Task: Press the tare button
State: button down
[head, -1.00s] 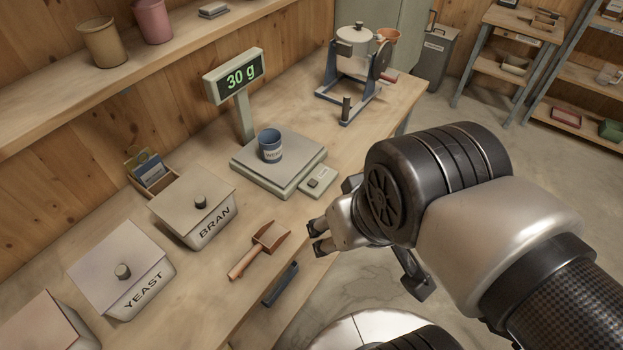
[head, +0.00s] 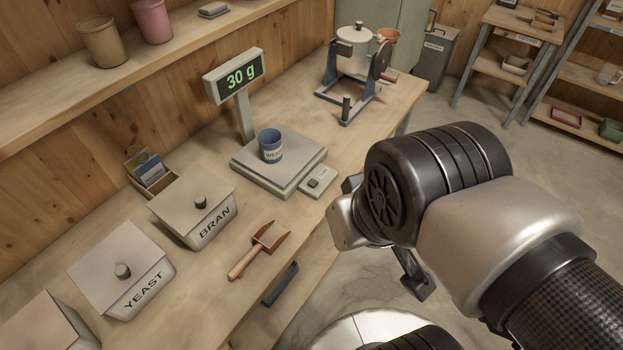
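The scale (head: 268,162) stands on the workbench with a raised display (head: 240,77) reading 30 g. Nothing is seen held.
A lidded bran bin (head: 196,205), a yeast bin (head: 122,270) and a wooden-handled scoop (head: 258,250) lie left of the scale. A mixer with a crank (head: 354,65) stands behind it to the right. The bench between scoop and scale is clear.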

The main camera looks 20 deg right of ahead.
aim_at(313, 183)
jog(key=i+j+z, duration=0.1)
jog(key=z, duration=0.3)
jog(key=j+z, duration=0.45)
jog(key=z, duration=0.3)
jog(key=i, duration=0.05)
